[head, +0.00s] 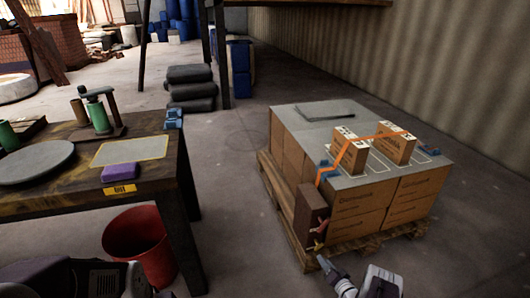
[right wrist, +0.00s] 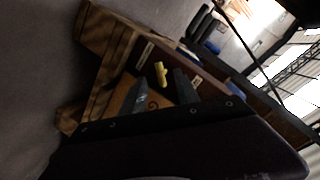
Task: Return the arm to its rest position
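My right arm enters the head view at the bottom, and its gripper (head: 324,262) is low in front of the pallet's near corner. In the right wrist view its two dark fingers (right wrist: 163,88) stand apart with nothing held between them. Beyond them is a small yellow object (right wrist: 160,73) at an open brown box. That brown box (head: 309,208) hangs at the side of the carton stack, with red and yellow items in it. Parts of my left arm show at the lower left of the head view; its gripper does not.
Cartons (head: 357,213) with a grey top sheet stand on a wooden pallet (head: 290,222); two small boxes and an orange strap lie on top. At left are a workbench (head: 60,205) with a purple block (head: 121,172) and a red bucket (head: 140,246). Floor between is clear.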

